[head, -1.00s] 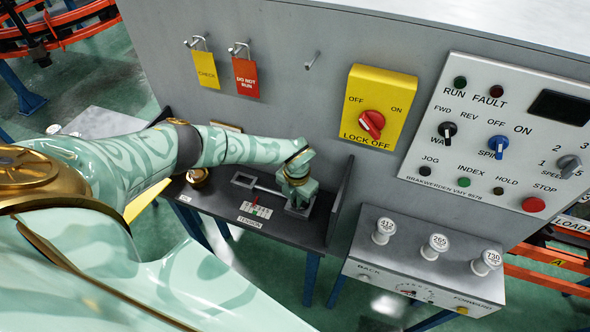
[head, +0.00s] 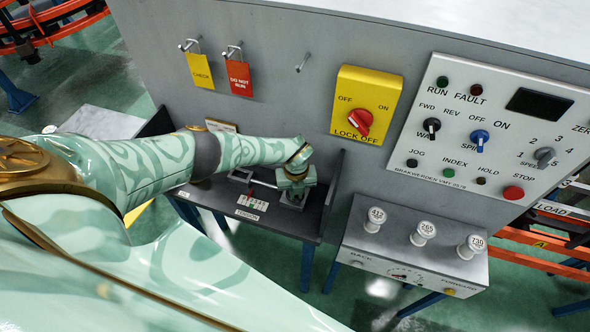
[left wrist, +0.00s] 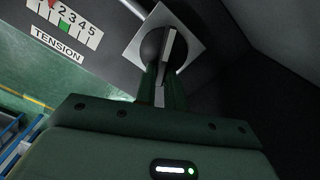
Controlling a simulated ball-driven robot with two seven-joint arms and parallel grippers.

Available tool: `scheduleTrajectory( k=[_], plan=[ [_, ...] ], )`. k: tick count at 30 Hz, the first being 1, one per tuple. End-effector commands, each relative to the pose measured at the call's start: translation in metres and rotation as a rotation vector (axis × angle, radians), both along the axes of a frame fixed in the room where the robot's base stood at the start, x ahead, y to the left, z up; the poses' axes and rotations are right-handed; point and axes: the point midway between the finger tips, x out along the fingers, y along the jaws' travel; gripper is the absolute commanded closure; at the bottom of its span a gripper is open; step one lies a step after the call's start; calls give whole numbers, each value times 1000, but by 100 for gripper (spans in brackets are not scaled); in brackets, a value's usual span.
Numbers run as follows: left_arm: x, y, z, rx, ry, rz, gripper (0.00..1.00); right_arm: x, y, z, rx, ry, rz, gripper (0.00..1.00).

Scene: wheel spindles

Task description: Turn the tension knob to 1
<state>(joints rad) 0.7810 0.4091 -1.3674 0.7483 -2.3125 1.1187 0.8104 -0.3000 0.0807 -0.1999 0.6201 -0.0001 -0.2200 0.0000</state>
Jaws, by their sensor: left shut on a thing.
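The tension knob (left wrist: 153,46) is a dark round knob with a light stripe on a pale square plate (left wrist: 190,44). It shows in the left wrist view at top centre. My left gripper (left wrist: 161,72) is shut on the knob from above; its fingers partly hide it. In the head view my left gripper (head: 296,190) is over the right end of a dark bench, and the knob is hidden there. The number scale (left wrist: 76,22) lies left of the knob, with a red and a green mark, above the TENSION label (left wrist: 57,44). My right gripper is not in view.
The dark bench (head: 215,197) has a raised side wall (head: 331,190) close to the right of my gripper. A grey box with white numbered knobs (head: 423,234) stands further right. A yellow lock-off switch (head: 366,105) and a control panel (head: 500,130) are on the wall behind.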

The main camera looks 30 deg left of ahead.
Motion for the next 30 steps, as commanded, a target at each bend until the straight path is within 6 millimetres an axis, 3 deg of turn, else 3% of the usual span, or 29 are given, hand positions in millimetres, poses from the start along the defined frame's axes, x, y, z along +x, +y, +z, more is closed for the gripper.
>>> scheduleTrajectory(
  k=[19, 20, 21, 30],
  plan=[
    [2, 0, 1, 0, -4, 50, 100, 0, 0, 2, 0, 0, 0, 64],
    [2, 0, 1, 0, -4, 50, 81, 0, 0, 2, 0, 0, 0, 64],
    [2, 0, 1, 0, -4, 49, 70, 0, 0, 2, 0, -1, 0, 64],
    [1, 0, 2, 0, -1, 49, 67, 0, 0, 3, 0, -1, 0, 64]
  ],
)
